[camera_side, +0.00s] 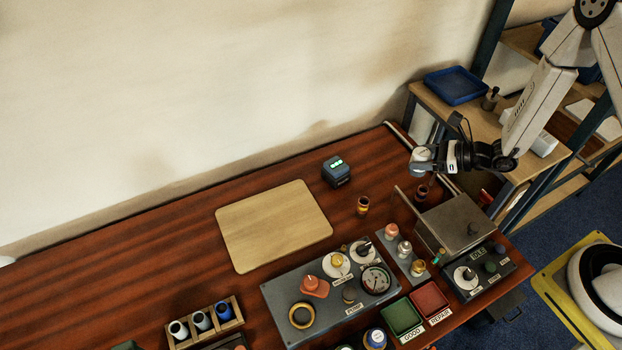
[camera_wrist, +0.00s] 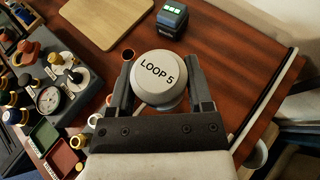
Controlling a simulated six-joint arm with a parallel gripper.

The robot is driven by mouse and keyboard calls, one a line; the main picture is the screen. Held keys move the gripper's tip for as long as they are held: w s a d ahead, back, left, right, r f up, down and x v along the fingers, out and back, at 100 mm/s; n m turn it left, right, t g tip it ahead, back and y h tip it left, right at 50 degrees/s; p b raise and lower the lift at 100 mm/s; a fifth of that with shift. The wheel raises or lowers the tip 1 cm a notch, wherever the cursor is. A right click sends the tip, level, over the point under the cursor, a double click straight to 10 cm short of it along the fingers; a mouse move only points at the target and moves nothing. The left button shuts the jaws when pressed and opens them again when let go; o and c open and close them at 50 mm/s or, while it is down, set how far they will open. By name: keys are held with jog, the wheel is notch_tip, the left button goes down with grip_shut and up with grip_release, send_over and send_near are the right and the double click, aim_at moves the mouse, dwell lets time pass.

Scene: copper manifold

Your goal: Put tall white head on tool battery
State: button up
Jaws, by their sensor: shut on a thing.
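The tall white head, a round white cap marked "LOOP 5" (camera_wrist: 158,78), sits between my gripper's (camera_wrist: 160,92) two dark fingers in the wrist view. My gripper (camera_side: 424,160) is shut on it and holds it up above the right end of the table in the side view, where the head (camera_side: 422,154) looks pale and small. The tool battery (camera_side: 336,171), a dark blue-grey block with a lit green display, stands on the table to the left of my gripper. It also shows at the top of the wrist view (camera_wrist: 171,17). Nothing is seen on top of it.
A wooden board (camera_side: 273,225) lies left of the battery. A small amber-topped cylinder (camera_side: 362,206) stands between the battery and the grey box (camera_side: 455,224). The grey pump panel (camera_side: 330,286), with knobs and a gauge, is in front. Green (camera_side: 402,317) and red (camera_side: 429,299) trays lie beside it.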

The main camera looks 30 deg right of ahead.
jog(key=w+a+r, duration=0.3)
jog(key=a+r, duration=0.2)
jog(key=a, duration=0.5)
send_over(337, 164)
jog(key=s, duration=0.2)
jog(key=shift+m+t+h, duration=0.3)
jog(key=shift+m+h, duration=0.1)
jog(key=f, duration=0.8)
jog(key=shift+w, duration=0.25)
jog(key=shift+w+f, duration=0.5)
jog(key=shift+f, duration=0.05)
jog(key=shift+w+f, duration=0.2)
jog(key=shift+f, duration=1.6)
jog(key=shift+f, duration=0.15)
